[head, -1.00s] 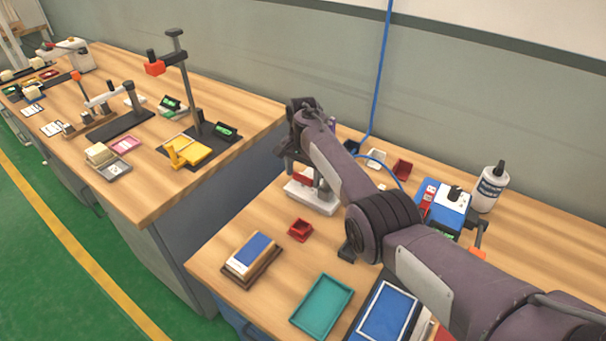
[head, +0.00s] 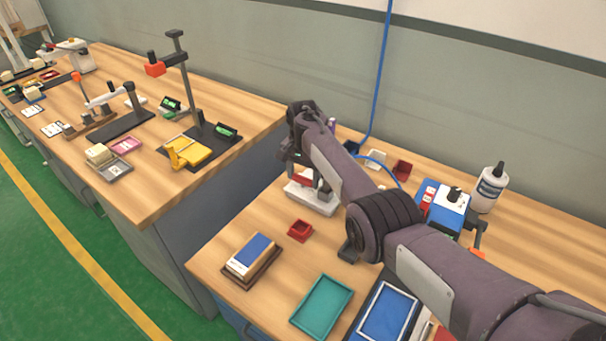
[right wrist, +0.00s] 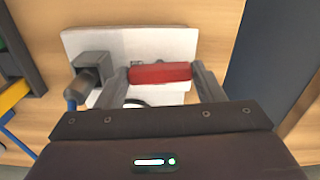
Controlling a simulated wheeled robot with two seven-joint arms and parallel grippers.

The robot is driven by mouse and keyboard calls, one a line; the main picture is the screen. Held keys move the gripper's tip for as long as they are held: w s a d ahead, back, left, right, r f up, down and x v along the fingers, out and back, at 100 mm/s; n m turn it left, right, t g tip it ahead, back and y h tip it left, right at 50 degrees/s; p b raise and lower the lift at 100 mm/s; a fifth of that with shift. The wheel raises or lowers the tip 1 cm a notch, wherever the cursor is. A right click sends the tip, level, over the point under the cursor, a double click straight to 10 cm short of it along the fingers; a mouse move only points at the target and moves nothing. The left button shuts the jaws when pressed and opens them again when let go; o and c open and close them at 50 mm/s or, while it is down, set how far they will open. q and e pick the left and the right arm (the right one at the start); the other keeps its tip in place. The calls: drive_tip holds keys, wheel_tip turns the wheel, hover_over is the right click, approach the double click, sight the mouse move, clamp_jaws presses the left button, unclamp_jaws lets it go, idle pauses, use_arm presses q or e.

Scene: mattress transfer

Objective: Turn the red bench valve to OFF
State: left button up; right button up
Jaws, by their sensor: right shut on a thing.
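The right wrist view shows the plate (right wrist: 155,42) with a grey fitting (right wrist: 92,64) and the valve's red handle (right wrist: 160,74). My right gripper (right wrist: 163,80) is shut on the red handle, with one finger at each end. In the head view my right gripper (head: 292,160) is over the valve and its arm hides part of it. The valve's markings cannot be read. My left gripper is not in view.
A blue hose (head: 381,80) runs down the wall behind. A small red tray (head: 300,231), a teal tray (head: 322,306) and a wooden block holder (head: 252,260) lie in front. A blue-white device (head: 444,207) and a white bottle (head: 489,188) stand to the right.

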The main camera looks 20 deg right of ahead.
sight(303, 177)
drive_tip(key=n+p, duration=0.1)
drive_tip(key=n, duration=0.2)
drive_tip(key=shift+r, duration=0.1)
drive_tip(key=n, duration=0.4)
drive_tip(key=shift+n, duration=0.4)
drive_tip(key=n, duration=0.4)
drive_tip(key=shift+n, duration=0.3)
drive_tip(key=shift+w+n, duration=0.1)
drive_tip(key=shift+n, duration=2.1)
drive_tip(key=o, duration=0.7)
wheel_tip(303, 177, up, 8)
drive_tip(key=shift+f, duration=0.15)
